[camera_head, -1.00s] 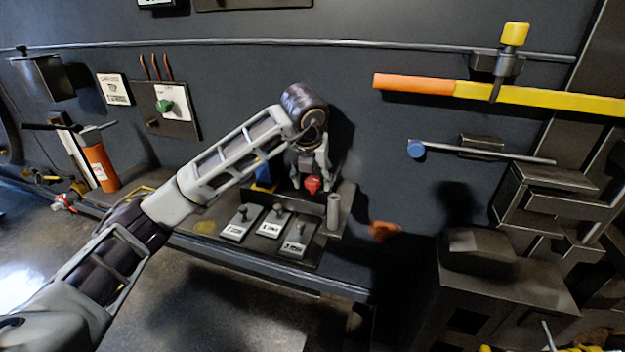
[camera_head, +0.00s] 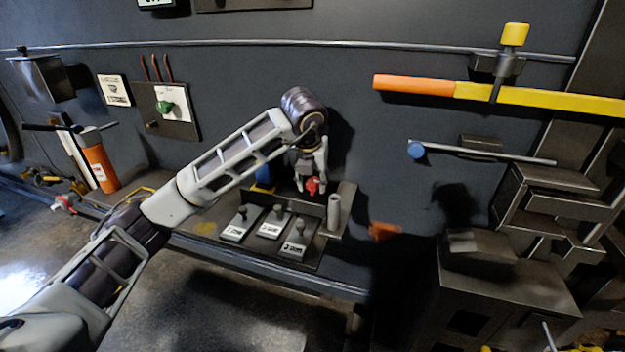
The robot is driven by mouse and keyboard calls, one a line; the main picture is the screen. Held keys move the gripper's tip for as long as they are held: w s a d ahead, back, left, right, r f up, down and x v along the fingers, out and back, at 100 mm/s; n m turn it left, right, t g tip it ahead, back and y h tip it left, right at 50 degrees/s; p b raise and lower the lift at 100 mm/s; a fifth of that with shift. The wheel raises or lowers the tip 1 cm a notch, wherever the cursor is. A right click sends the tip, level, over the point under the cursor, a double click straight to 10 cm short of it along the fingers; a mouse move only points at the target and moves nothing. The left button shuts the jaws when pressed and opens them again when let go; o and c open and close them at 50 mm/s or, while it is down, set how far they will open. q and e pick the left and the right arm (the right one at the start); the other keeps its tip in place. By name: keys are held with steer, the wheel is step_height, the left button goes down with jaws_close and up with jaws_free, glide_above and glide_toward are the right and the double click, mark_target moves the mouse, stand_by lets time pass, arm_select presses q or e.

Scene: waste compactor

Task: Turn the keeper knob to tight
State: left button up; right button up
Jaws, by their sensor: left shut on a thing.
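A small red knob (camera_head: 312,186) sits on the dark ledge unit below the wall, near the picture's middle. I take it to be the keeper knob; no label on it can be read. My left gripper (camera_head: 311,184) points down over it, with its fingers closed around the knob. The fingers hide part of the knob, and its exact turn angle cannot be told. My right gripper is not in view.
Several small levers with white labels (camera_head: 272,224) stand just in front of the knob. A grey cylinder (camera_head: 334,211) stands close on its right. A green knob (camera_head: 165,106) is on a wall panel at left. A yellow and orange bar (camera_head: 540,98) spans the upper right.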

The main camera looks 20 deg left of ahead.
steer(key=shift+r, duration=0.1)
arm_select(q)
steer(key=shift+m+h, duration=0.3)
steer(key=shift+m, duration=0.3)
steer(key=o, duration=1)
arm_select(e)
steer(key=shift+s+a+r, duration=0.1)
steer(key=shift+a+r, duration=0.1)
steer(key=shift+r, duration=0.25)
arm_select(q)
steer(key=shift+v, duration=6)
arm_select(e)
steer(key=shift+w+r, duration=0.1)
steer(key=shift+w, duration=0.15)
arm_select(q)
steer(key=shift+f, duration=0.1)
